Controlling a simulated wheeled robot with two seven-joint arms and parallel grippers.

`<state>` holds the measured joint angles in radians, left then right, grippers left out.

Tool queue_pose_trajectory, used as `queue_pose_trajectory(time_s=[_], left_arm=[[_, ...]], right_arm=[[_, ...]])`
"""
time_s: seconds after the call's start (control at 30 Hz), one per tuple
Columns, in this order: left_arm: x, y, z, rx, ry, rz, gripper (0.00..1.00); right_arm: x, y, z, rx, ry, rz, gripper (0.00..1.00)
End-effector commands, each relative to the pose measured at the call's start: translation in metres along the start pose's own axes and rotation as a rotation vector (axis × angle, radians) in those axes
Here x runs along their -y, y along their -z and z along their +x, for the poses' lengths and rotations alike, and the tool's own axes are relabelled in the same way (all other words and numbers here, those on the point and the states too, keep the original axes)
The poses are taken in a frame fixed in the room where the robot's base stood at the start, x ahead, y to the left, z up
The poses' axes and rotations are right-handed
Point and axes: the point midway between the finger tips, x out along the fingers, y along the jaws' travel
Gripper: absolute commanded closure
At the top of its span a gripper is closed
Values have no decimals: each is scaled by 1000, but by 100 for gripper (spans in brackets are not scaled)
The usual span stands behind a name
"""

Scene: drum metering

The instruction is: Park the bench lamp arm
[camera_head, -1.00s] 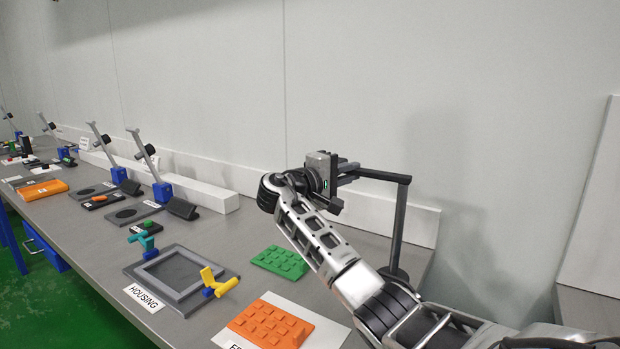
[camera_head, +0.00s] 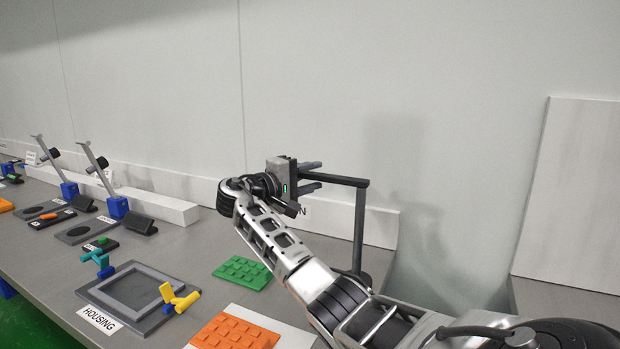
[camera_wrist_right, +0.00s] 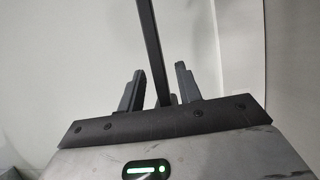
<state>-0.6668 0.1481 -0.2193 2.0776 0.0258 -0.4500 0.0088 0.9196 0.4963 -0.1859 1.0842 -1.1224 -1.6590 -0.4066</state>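The bench lamp arm is a dark bar (camera_head: 345,180) that runs level from the top of a dark upright post (camera_head: 360,225) on a round base (camera_head: 354,279), at the right of the bench. My right gripper (camera_head: 311,176) is at the bar's left end, its two fingers apart. In the right wrist view the dark bar (camera_wrist_right: 150,45) rises between the spread fingers (camera_wrist_right: 158,88), with gaps on both sides. The lower post is partly close behind my right arm. My left gripper is not in view.
A green studded plate (camera_head: 243,272), an orange studded plate (camera_head: 236,334) and a grey frame (camera_head: 130,292) labelled HOUSING lie left of my arm. A low white ledge (camera_head: 385,228) runs behind the lamp, with a label partly hidden. A pale panel (camera_head: 570,195) stands at right.

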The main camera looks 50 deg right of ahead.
Motion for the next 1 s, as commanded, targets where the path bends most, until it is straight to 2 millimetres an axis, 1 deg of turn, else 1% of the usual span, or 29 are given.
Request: queue_pose_trajectory(time_s=[0.17, 0.27, 0.37, 0.5, 0.7, 0.83, 1.0], left_arm=[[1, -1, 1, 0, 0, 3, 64], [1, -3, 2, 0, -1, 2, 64], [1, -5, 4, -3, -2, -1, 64], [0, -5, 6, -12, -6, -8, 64], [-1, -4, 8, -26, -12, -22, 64], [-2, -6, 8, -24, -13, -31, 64], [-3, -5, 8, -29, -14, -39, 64]], right_arm=[[1, 1, -5, -3, 1, 0, 65], [2, 1, -17, -5, 1, -1, 65], [3, 1, -37, -7, 2, 1, 65], [3, 1, -72, -6, 3, 1, 65], [2, 1, -118, -4, 2, 1, 65], [1, 0, -140, -3, 1, 1, 65], [0, 0, -156, 0, 1, 0, 65]])
